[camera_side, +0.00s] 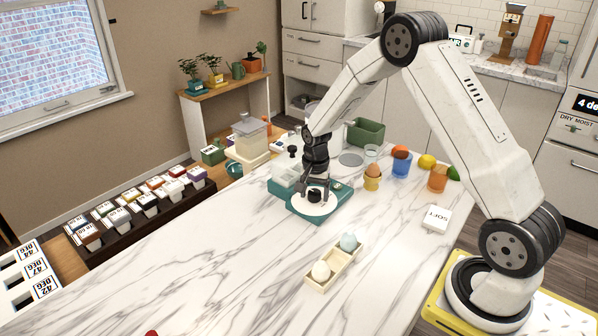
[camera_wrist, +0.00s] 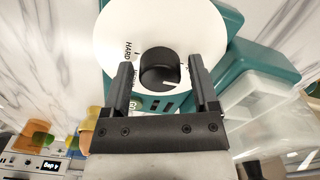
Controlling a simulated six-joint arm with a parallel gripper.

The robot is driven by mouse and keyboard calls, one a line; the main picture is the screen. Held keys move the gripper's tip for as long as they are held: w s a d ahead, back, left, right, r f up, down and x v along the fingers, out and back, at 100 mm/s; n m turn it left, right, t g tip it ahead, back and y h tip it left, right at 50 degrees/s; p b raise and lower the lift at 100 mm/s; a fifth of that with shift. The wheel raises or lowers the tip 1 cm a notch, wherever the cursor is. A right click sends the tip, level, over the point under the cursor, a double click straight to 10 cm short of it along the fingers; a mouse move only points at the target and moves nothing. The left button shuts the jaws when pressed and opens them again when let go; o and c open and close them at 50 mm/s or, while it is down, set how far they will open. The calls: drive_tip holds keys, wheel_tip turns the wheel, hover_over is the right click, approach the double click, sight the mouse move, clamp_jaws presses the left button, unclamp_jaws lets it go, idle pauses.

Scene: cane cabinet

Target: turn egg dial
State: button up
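The egg dial is a black round knob (camera_wrist: 160,66) on a white disc face (camera_wrist: 118,38), set on a teal egg cooker (camera_side: 340,191). The word HARD shows on the face left of the knob in the wrist view, and a white line marks the knob's lower right. Other lettering is partly hidden by my left finger. My gripper (camera_wrist: 160,72) points down over the dial with one finger on each side of the knob. A narrow gap shows between each finger and the knob, so it looks open and not clamped. In the side view my gripper (camera_side: 315,184) partly covers the dial.
A white SOFT card (camera_side: 437,218) lies on the marble counter to the right. A tray (camera_side: 327,278) with two eggs stands in front.

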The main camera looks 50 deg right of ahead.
sight(314, 195)
drive_tip(key=shift+o, duration=0.3)
drive_tip(key=shift+r, duration=0.1)
drive_tip(key=shift+r, duration=3.85)
drive_tip(key=shift+s+a+r+n, duration=0.2)
drive_tip(key=shift+s+a+n, duration=0.15)
drive_tip(key=shift+a+n, duration=0.2)
drive_tip(key=s+a+r+n+t, duration=0.1)
drive_tip(key=s+a+n+t, duration=0.1)
drive_tip(key=s+a+n, duration=1)
drive_tip(key=s, duration=0.4)
drive_tip(key=shift+r+t, duration=0.3)
drive_tip(key=shift+r, duration=0.05)
